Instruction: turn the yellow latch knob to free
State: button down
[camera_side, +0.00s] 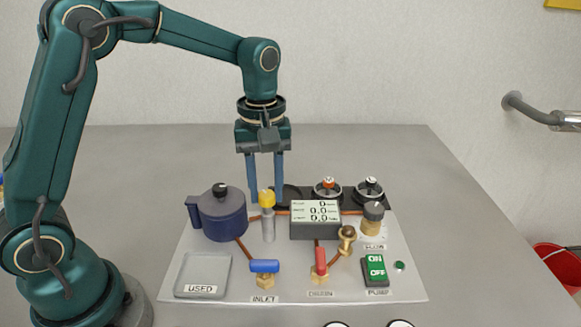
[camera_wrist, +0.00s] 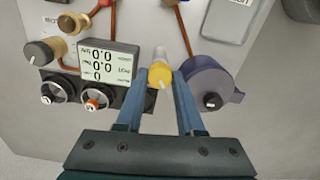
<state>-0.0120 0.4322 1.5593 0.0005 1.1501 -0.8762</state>
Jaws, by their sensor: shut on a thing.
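The yellow latch knob (camera_side: 266,198) tops a grey post on the panel, just right of the blue vessel. My gripper (camera_side: 267,199) points straight down, with its two blue fingers on either side of the knob and shut on it. In the wrist view the yellow knob (camera_wrist: 160,74) shows a pale mark on its top and sits between the fingertips (camera_wrist: 161,76). The panel (camera_side: 215,240) is a pale plate on the grey table.
The blue vessel (camera_side: 221,222) stands close left of the knob and the display box (camera_side: 315,229) close right. Two black-and-silver knobbed plates (camera_side: 328,188) (camera_side: 370,191) stand behind. The blue inlet handle (camera_side: 264,266), red drain handle (camera_side: 321,262) and pump switch (camera_side: 375,270) are in front.

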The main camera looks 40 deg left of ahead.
aim_at(267, 194)
jog(key=m, duration=0.5)
jog(key=shift+m, duration=2.5)
jog(key=c, duration=0.5)
grip_release()
jog(key=shift+r, duration=0.1)
jog(key=shift+r, duration=2.5)
jog(key=shift+r, duration=0.1)
